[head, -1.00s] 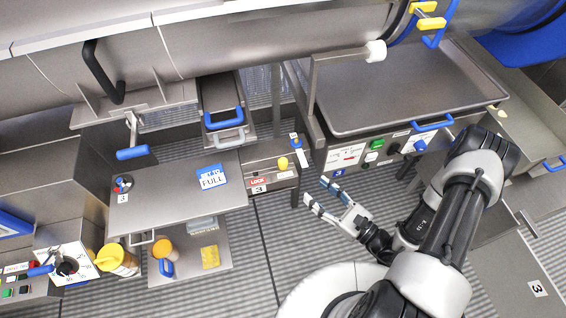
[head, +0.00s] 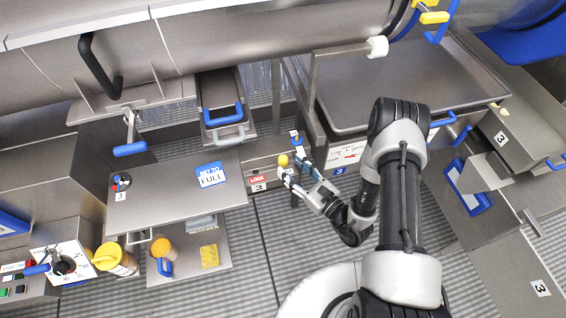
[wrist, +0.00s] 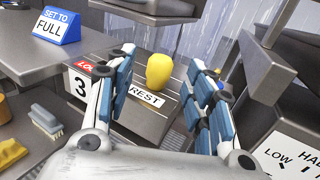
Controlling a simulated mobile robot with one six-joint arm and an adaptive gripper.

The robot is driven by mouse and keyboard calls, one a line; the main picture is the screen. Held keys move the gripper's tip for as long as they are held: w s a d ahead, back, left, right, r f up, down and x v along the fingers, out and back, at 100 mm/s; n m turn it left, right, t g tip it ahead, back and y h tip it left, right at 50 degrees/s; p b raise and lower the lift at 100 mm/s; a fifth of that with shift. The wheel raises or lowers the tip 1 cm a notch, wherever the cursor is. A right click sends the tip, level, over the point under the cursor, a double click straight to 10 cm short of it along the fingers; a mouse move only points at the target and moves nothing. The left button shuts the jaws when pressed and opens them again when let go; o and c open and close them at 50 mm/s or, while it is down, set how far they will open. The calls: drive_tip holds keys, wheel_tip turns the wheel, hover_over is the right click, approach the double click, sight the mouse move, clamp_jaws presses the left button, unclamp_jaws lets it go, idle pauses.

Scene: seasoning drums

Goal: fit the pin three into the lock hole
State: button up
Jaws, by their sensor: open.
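The pin with a yellow knob (head: 283,160) stands on the grey block (head: 252,167), at its right end. The knob also shows in the wrist view (wrist: 159,70), above the REST label (wrist: 146,98). The red LOCK label (head: 258,180), with a 3 below it, is on the block's front face, left of the REST label. The lock hole cannot be made out; my left finger covers part of that area in the wrist view. My gripper (head: 292,164) is open and empty, its fingertips close to the knob. In the wrist view the knob appears between the fingers. Contact cannot be told.
A steel shelf with a SET TO FULL sign (head: 212,176) lies left of the block. A tray with a blue handle (head: 223,115) is behind it. A post and control panel (head: 345,154) stand close on the right. Shaker jars stand lower left.

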sight(286, 163)
drive_tip(key=b+x, duration=0.1)
drive_tip(key=x, duration=0.4)
drive_tip(key=shift+w+a+f, duration=0.1)
drive_tip(key=shift+w+f, duration=0.05)
drive_tip(key=shift+f, duration=0.05)
drive_tip(key=shift+c, duration=0.5)
clamp_jaws()
